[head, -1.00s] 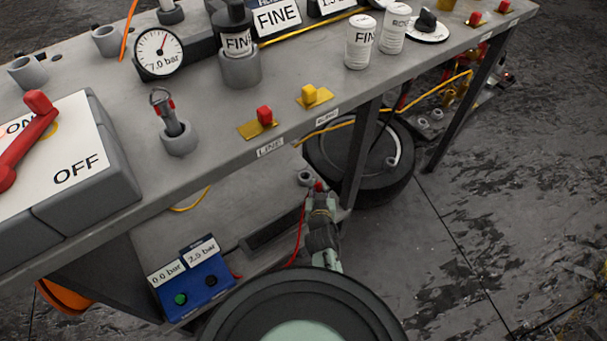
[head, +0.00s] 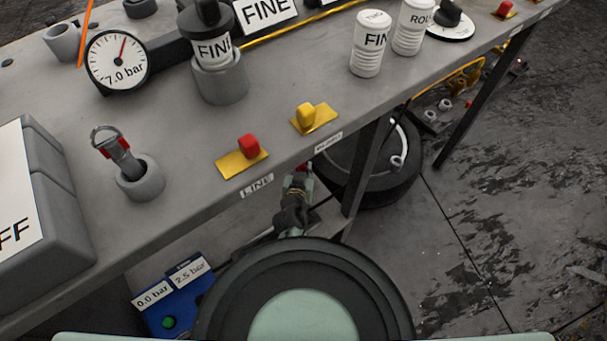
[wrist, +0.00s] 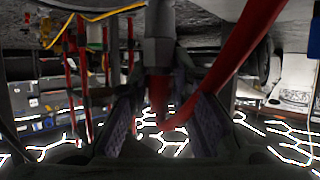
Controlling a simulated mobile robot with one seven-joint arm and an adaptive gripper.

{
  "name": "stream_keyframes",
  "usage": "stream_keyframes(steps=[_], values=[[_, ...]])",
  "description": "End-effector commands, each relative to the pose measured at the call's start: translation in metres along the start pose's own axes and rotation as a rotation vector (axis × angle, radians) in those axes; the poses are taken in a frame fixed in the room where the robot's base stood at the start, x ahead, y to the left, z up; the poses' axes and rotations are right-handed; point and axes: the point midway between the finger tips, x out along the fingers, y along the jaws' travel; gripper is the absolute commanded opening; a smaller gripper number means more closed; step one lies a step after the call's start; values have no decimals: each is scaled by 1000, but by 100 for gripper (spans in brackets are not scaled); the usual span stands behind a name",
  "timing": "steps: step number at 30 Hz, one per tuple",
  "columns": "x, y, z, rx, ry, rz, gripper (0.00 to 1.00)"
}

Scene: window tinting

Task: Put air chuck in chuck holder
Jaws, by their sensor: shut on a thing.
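My gripper (head: 299,186) is low beside the bench's front edge, below the LINE label. In the wrist view its two fingers (wrist: 160,122) stand on either side of a dark grey cylindrical piece with a red hose (wrist: 228,70), which I take to be the air chuck (wrist: 157,52). The gripper is shut on it; the contact itself is blurred. In the head view only a small red bit shows at the fingertips. An empty grey cup-shaped holder (head: 62,43) stands at the back left of the bench. I cannot tell whether it is the chuck holder.
Another grey cup (head: 140,180) on the bench holds a ring-topped tool. A red knob (head: 249,147) and a yellow knob (head: 306,114) sit near the bench edge. A blue box (head: 175,295) is below. A tyre (head: 375,180) and bench leg stand right of my gripper.

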Motion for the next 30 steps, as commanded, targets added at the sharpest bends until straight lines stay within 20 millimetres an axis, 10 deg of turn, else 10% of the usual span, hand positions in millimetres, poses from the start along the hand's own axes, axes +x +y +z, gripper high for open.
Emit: stream_keyframes(steps=[21, 22, 30], values=[[16, 0, 39, 0, 1, -1, 0], [16, 0, 38, 0, 0, -1, 20], [15, 0, 38, 0, -1, -1, 38]])
